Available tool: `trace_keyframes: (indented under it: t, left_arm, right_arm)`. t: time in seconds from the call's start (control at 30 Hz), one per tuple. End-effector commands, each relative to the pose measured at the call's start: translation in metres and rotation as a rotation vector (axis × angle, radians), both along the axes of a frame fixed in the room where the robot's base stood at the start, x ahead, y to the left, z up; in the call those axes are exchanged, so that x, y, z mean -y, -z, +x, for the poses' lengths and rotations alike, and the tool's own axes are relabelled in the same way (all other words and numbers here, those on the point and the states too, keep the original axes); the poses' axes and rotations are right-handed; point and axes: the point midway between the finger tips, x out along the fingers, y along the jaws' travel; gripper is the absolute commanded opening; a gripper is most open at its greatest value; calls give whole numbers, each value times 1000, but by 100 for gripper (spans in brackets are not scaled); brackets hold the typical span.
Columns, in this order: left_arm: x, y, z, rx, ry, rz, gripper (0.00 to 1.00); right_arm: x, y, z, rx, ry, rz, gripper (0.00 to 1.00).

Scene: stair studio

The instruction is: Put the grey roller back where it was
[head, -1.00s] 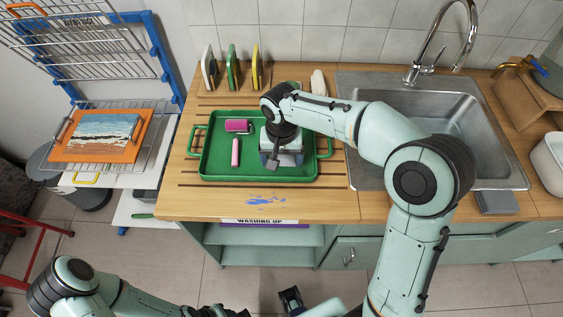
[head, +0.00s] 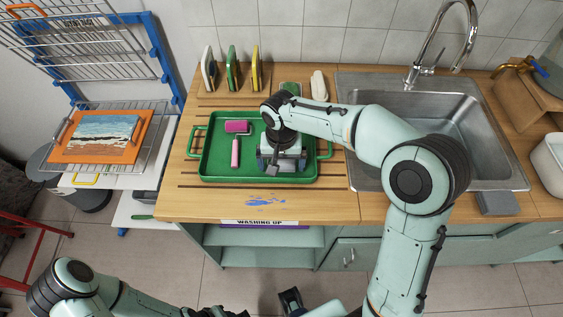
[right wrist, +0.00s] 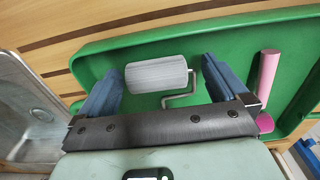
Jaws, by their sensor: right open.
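The grey roller (right wrist: 157,74) shows in the right wrist view with its wire frame, over the green tray's floor. My right gripper (right wrist: 162,82) is open, with one blue-grey finger on each side of the roller and gaps between. The roller's handle is hidden behind the gripper body. At the head view's bottom edge, a dark tip, possibly my left gripper (head: 290,300), is mostly cut off.
A pink roller (head: 237,127) with a pink handle lies in the tray's left half. Behind the tray stand upright coloured boards (head: 231,70) and a green-topped item (head: 290,88). The sink (head: 450,130) is to the right. A drying rack (head: 100,160) holds a painting at left.

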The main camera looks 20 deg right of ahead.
Motion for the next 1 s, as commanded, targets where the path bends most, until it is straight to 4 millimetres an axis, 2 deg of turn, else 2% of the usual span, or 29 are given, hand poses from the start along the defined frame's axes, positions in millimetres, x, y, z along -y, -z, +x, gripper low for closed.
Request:
trace_keyframes:
  t: [0.3, 0.5, 0.7, 1.0]
  left_arm:
    - [0, -10, 5, 6, 0, 0, 43]
    - [0, -16, 8, 9, 0, 0, 43]
    - [0, -18, 9, 10, 0, 0, 43]
    - [0, -18, 9, 10, 0, 0, 43]
  right_arm:
    - [-2, -68, 0, 7, 0, 2, 100]
    - [-3, -101, -2, 5, -1, 1, 100]
    - [-3, -113, -3, 1, -1, 0, 100]
    - [-3, -113, -3, 0, -1, 1, 100]
